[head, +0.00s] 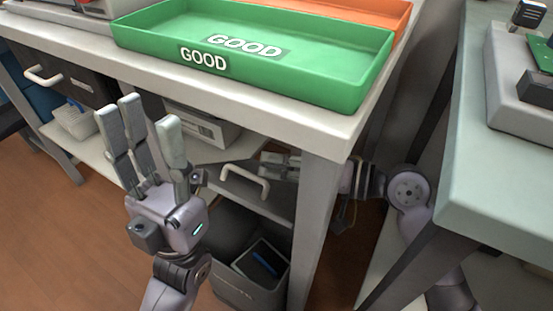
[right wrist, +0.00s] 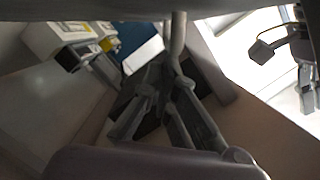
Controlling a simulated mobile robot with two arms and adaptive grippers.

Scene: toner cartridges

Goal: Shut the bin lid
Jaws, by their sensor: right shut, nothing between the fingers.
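The bin (head: 250,288) is a dark grey box on the floor under the table, open at the top. A blue item and dark contents show inside it. A dark rounded panel (head: 228,232) rises behind its opening, and it looks like the raised lid. My left gripper (head: 150,118) is open and empty, fingers up, in front of the table and above left of the bin. My right gripper (head: 276,163) is shut and empty under the tabletop, above the bin, with its arm partly hidden by the table leg. Its dark fingers also show in the right wrist view (right wrist: 163,95).
The table leg (head: 316,230) stands right of the bin. A green "GOOD" tray (head: 285,75) and an orange tray (head: 385,10) are on the tabletop. Another table (head: 480,160) stands at right.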

